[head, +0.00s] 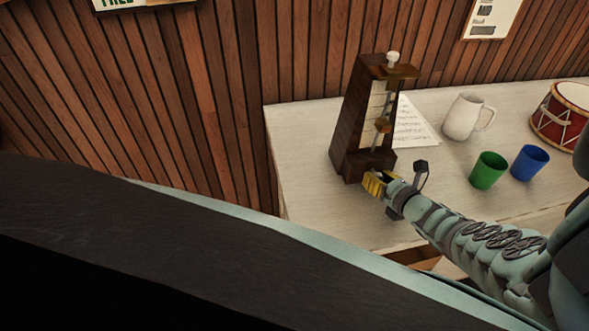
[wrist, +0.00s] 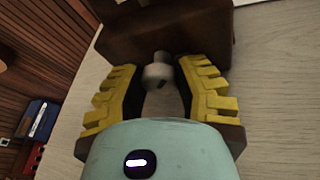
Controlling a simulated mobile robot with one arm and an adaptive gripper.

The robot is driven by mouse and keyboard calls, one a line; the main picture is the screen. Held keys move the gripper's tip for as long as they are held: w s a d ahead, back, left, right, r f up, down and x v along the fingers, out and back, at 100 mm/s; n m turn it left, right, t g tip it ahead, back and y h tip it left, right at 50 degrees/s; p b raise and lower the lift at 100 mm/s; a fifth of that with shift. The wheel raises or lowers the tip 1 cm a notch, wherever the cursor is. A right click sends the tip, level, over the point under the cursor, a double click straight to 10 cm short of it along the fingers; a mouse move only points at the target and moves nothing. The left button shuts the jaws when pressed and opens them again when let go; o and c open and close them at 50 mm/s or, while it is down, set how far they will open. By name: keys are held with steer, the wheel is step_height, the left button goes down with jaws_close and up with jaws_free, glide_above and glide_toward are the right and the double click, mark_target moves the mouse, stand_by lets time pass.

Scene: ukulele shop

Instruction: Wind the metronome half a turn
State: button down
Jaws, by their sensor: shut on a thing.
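The metronome (head: 352,135) is a tall dark wooden pyramid with a pale front scale and a pendulum weight. It stands upright on the white table, and its lower side fills the top of the wrist view (wrist: 185,38). A small grey metal winding key (wrist: 158,74) sticks out of that side. My gripper (head: 374,184), with yellow ridged fingers, is at the metronome's base. In the wrist view its fingers stand on either side of the key and are shut on it. The key is hidden in the head view.
On the white table (head: 300,150), a paper sheet (head: 410,125) lies behind the metronome. To the right are a white mug (head: 461,118), a green cup (head: 487,171), a blue cup (head: 528,163) and a red drum (head: 565,115). A wooden slat wall (head: 230,100) stands behind.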

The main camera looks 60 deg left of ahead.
steer(key=m+b, duration=0.1)
steer(key=m+g+y+b, duration=0.1)
steer(key=b, duration=0.1)
steer(key=shift+w+d+f, duration=0.1)
steer(key=shift+f, duration=0.3)
steer(key=shift+r+m+y+b, duration=0.2)
steer(key=shift+m+y+b, duration=0.4)
steer(key=shift+m+b, duration=1.15)
steer(key=shift+g, duration=0.4)
steer(key=c, duration=0.6)
jaws_free()
steer(key=shift+m, duration=0.25)
